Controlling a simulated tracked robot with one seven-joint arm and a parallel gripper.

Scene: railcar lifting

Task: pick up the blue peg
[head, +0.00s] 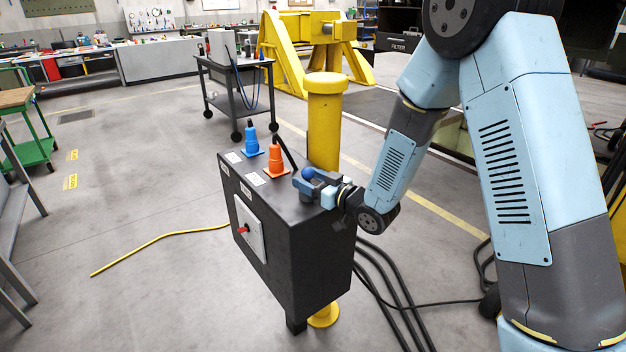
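A black control cabinet (313,255) stands at the centre. On its top, a blue cone-shaped plug (251,142) with a black upper end stands upright at the far left corner. A small bright blue rounded piece (308,173), which may be the blue peg, shows at the near right part of the top. My gripper (308,186) lies low over the cabinet top right at this piece, reaching in from the right. Its fingers partly hide the piece, and I cannot tell whether they touch or close on it. My gripper is apart from the blue plug.
An orange plug (276,160) stands between the blue plug and my gripper. A yellow post (326,120) rises just behind the cabinet. Black cables (385,290) run along the floor at right, a yellow cable (150,243) at left. A grey cart (235,90) stands behind.

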